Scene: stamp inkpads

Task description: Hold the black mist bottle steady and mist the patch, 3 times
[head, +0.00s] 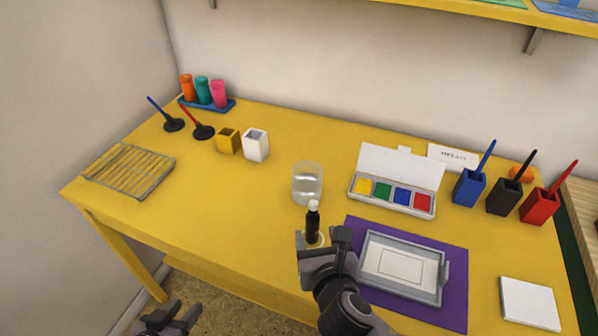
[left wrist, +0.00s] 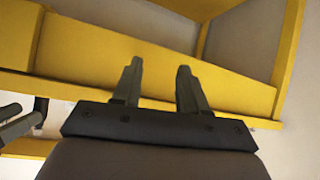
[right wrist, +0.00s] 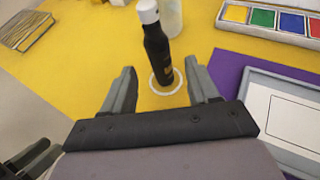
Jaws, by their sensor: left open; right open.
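The black mist bottle (head: 312,226) with a white cap stands upright on a white ring mark near the table's front edge. In the right wrist view the bottle (right wrist: 157,50) stands just beyond and between my right gripper's fingers. My right gripper (head: 325,243) is open and not closed on it. My left gripper (head: 172,318) is open and empty, low in front of the table; its fingers (left wrist: 158,85) point at the yellow table frame. The patch appears to be the white outlined rectangle (head: 398,266) in the grey tray (head: 376,286) on a purple mat (head: 455,312).
A clear glass (head: 307,184) stands just behind the bottle. A paint-coloured inkpad box (head: 392,208) lies open behind the tray. Blue, black and red holders (head: 469,188) stand at the right.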

